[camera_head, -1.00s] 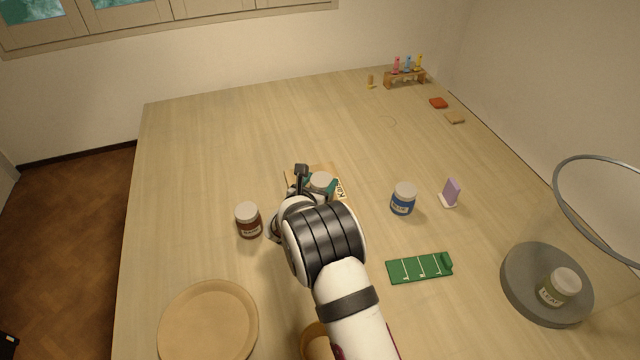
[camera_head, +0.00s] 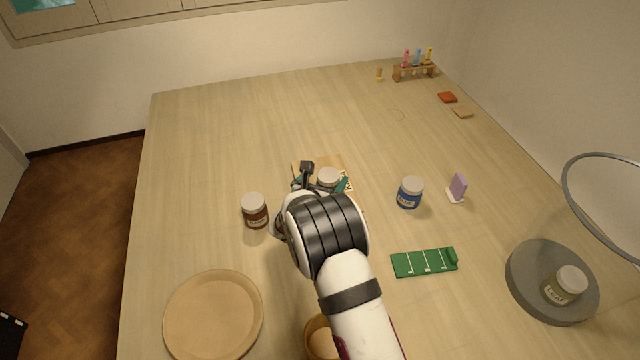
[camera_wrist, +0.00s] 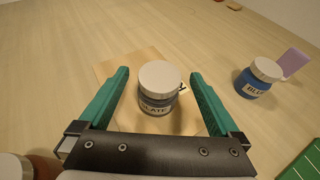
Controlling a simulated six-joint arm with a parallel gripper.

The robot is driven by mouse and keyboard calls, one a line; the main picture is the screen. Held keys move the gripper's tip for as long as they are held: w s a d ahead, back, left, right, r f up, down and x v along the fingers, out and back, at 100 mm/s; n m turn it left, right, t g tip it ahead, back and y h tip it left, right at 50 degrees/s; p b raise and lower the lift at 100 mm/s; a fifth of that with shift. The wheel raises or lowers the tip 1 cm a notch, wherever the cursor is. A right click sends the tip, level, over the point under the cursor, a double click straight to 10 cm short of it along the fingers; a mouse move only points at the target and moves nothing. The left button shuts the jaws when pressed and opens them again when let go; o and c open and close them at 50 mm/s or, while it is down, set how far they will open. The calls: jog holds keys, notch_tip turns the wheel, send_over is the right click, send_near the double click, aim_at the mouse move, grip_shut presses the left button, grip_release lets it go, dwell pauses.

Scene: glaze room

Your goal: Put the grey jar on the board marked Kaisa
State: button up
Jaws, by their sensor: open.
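In the head view the jar's lid (camera_head: 328,176) shows just past my wrist, and the board (camera_head: 335,161) is partly covered by my arm. Dark lettering at the board's right edge is mostly hidden. My gripper (camera_wrist: 160,88) is open, with one teal finger on each side of the jar and a gap on both sides.
A brown jar (camera_head: 255,212) stands left of my wrist, and a blue jar (camera_head: 410,193) stands to the right, near a purple card (camera_head: 458,186). A green tray (camera_head: 424,263), round plate (camera_head: 213,312) and grey disc (camera_head: 527,300) with a jar (camera_head: 565,285) are nearer.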

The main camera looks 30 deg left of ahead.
jog(key=v, duration=1.1)
jog(key=d+r+m+g+h, duration=0.25)
jog(key=d+m, duration=0.35)
jog(key=d, duration=0.4)
jog(key=d+r+m+g+h, duration=0.1)
jog(key=d+r+m+h, duration=0.4)
jog(key=d, duration=0.4)
jog(key=d+r+m+g+h, duration=0.1)
jog(key=d+r+m+h, duration=0.1)
jog(key=d+m, duration=0.65)
jog(key=s+d+m+g+y, duration=0.1)
jog(key=s+d+m+g, duration=0.3)
jog(key=s+d+m, duration=0.4)
jog(key=s+d+m+g+y, duration=0.1)
jog(key=s+d+m+g, duration=0.45)
jog(key=s, duration=0.35)
jog(key=s+a+m+y, duration=0.7)
jog(key=s+m, duration=0.2)
jog(key=m, duration=0.1)
jog(key=shift+a+r+t, duration=0.25)
jog(key=shift+a+t, duration=0.05)
jog(key=shift+a, duration=0.1)
